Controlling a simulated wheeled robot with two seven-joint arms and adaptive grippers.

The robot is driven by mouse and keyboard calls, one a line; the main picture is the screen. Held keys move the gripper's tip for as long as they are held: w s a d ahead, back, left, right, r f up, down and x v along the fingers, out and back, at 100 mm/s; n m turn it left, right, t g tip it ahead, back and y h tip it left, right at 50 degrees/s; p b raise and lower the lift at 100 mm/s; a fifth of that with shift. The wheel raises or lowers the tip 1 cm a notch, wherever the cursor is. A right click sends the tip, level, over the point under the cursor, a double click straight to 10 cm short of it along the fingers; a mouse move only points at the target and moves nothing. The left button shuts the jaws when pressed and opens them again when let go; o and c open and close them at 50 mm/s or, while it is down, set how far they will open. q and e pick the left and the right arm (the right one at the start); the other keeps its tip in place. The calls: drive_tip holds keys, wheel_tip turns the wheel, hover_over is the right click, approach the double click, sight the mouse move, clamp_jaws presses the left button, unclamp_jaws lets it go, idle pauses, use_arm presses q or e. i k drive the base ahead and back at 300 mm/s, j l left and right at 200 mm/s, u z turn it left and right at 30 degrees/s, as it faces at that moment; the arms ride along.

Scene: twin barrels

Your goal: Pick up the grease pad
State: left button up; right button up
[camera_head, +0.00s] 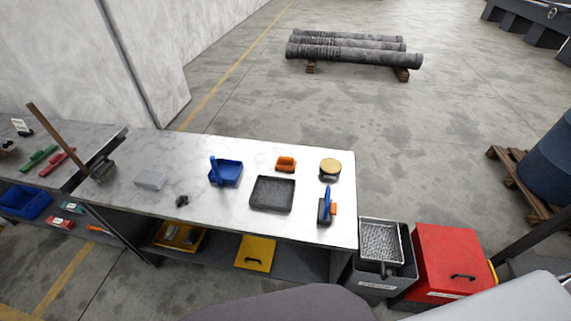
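No label on the bench names the grease pad, and I cannot tell for sure which item it is. A round tin with a tan-yellow top (330,167) sits near the bench's right end. A dark, square, shallow tray or pad (272,193) lies to its left and nearer to me. Both rest on the pale marble-like bench top (225,218). Neither of my grippers is in view.
Near them are a blue dustpan-like tray (225,173), an orange block (286,164), a blue-handled brush (325,206) and a grey block (151,180). A grey bin (378,283) and red box (447,260) stand right of the bench. Pipes (355,50) lie beyond.

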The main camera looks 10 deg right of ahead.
sight(286, 163)
drive_tip(key=i+j+z, duration=0.1)
drive_tip(key=j, duration=0.4)
drive_tip(key=i+j+z, duration=0.1)
drive_tip(key=j, duration=0.35)
drive_tip(key=i+j+z, duration=0.1)
drive_tip(key=j, duration=0.4)
